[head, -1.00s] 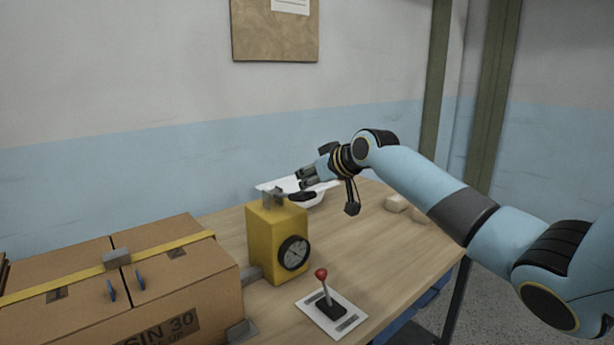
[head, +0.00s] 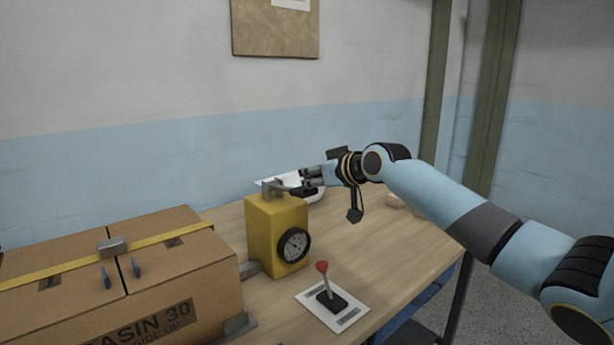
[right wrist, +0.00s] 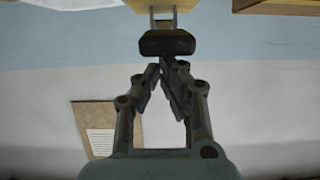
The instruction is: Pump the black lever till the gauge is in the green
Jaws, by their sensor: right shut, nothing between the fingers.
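The yellow pump box (head: 262,232) stands on the table, with a round black-rimmed gauge (head: 294,245) on its front. The gauge face is too small to read its needle or any green part. A grey bracket (head: 272,188) on top of the box carries the lever, whose black grip (head: 302,192) points right. The grip also shows in the right wrist view (right wrist: 167,43). My right gripper (head: 304,179) is shut and empty, its fingers close by the grip. In the right wrist view its fingertips (right wrist: 158,72) are just short of the grip; contact is unclear. My left gripper is not in view.
A red-knobbed joystick (head: 323,268) on a white plate stands in front of the pump. A strapped cardboard box (head: 180,265) fills the left. A white basin (head: 315,194) lies behind the gripper.

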